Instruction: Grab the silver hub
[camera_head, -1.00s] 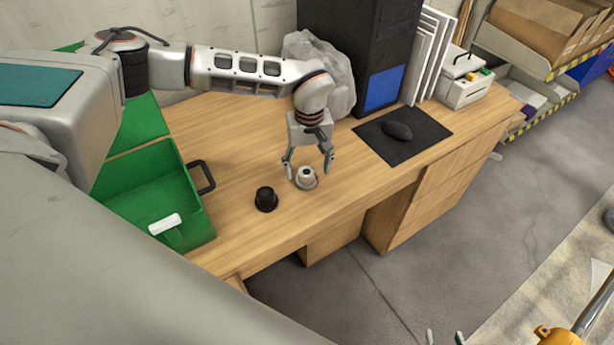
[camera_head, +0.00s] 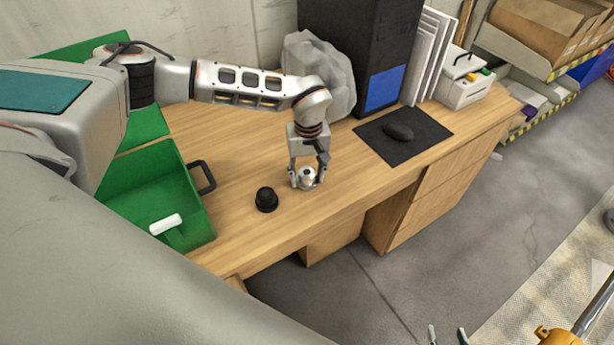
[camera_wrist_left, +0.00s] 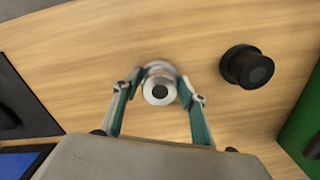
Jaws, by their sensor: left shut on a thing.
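The silver hub (camera_head: 307,177) stands on the wooden desk, a round stepped piece with a dark hole in its top. It also shows in the left wrist view (camera_wrist_left: 159,84). My left gripper (camera_head: 307,181) points down over it and is shut on it, one finger on each side. In the left wrist view the fingertips (camera_wrist_left: 160,86) touch the hub's sides. The hub appears to rest on the desk still. My right gripper (camera_head: 447,338) shows only as fingertips at the bottom edge, apart from each other, with nothing seen between them.
A black hub (camera_head: 266,199) stands on the desk just left of the silver one. A green open box (camera_head: 205,222) with a white-handled thing is further left. A black mouse pad (camera_head: 425,128) with a mouse lies to the right.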

